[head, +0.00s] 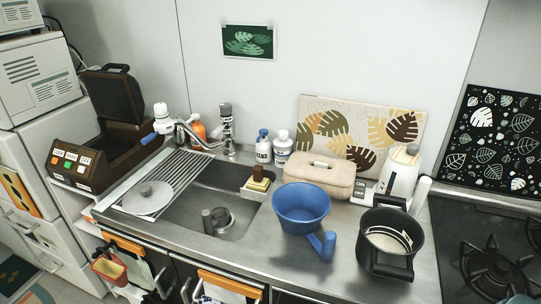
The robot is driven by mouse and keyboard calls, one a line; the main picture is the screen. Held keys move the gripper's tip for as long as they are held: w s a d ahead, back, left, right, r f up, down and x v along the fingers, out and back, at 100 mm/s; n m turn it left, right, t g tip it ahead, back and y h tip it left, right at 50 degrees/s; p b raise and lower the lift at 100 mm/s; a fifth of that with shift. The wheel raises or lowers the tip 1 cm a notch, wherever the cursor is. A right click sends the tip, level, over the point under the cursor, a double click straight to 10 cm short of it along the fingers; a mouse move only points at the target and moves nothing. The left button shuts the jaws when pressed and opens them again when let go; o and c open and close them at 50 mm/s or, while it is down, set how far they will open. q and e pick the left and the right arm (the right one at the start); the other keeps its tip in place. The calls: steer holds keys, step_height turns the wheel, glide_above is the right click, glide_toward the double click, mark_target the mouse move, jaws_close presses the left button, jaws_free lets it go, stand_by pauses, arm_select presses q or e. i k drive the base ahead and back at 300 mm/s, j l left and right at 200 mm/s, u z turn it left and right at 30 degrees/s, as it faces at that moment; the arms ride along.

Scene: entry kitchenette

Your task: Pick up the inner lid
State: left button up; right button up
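A round grey lid (148,197) with a raised knob in its middle lies flat on the slatted drying rack at the left end of the sink. It is the only loose round lid I can make out, and I cannot tell for certain that it is the inner lid. A brown appliance (100,150) with buttons on its front stands open at the left, its dark cover tilted up; its inside is mostly hidden. A black pot (388,250) at the right holds something pale that I cannot make out. Neither of my grippers is in view.
The sink (225,195) is open beside the drying rack (178,168). A blue dipper (302,208), a beige lidded box (318,177), a white kettle (401,175) and bottles (283,148) crowd the counter. A gas stove (490,260) is at right.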

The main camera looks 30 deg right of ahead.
mark_target(147, 198)
steer(key=l+z, duration=0.1)
steer(key=z, duration=0.3)
steer(key=l+z, duration=0.1)
steer(key=z, duration=0.7)
steer(key=l+z, duration=0.15)
steer(key=z, duration=0.25)
steer(key=u, duration=1.75)
steer(key=i+j, duration=0.15)
steer(key=j, duration=0.2)
steer(key=i+j, duration=0.2)
steer(key=j, duration=0.2)
steer(key=i+j, duration=0.15)
steer(key=j, duration=0.2)
steer(key=i+j, duration=0.2)
steer(key=j, duration=0.2)
